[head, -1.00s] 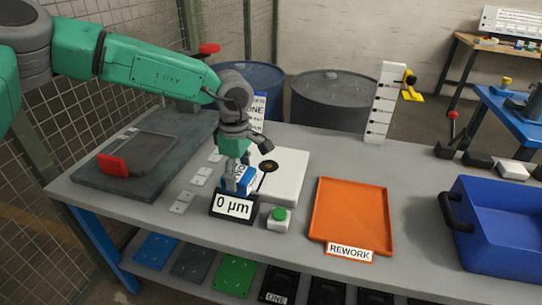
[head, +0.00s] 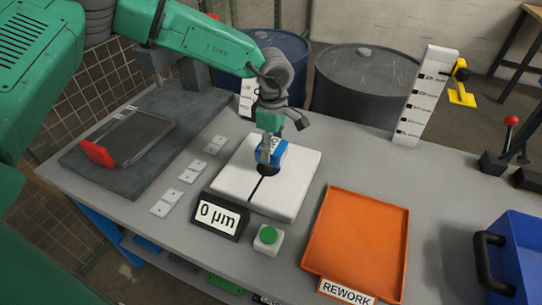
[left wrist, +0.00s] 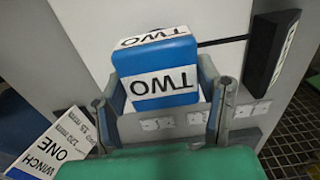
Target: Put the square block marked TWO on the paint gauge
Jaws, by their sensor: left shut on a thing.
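The square block marked TWO (head: 271,151) is blue with white labels. My left gripper (head: 268,154) is shut on it; in the left wrist view the fingers (left wrist: 165,103) flank the block (left wrist: 165,88) on both sides. The paint gauge has a white plate (head: 236,182), a 0 µm display (head: 217,217) and a thin black arm (head: 256,189) ending in a dark disc (head: 268,173). The block is over the plate, right at the disc. I cannot tell whether it touches the disc or hangs just above it. My right gripper is not in view.
A green button (head: 268,235) stands in front of the plate. An orange REWORK tray (head: 330,270) is to the right, then a blue bin (head: 520,250). Small grey plates (head: 189,172) and a dark slab with a red-handled piece (head: 130,138) lie left. A white scale (head: 424,92) stands behind.

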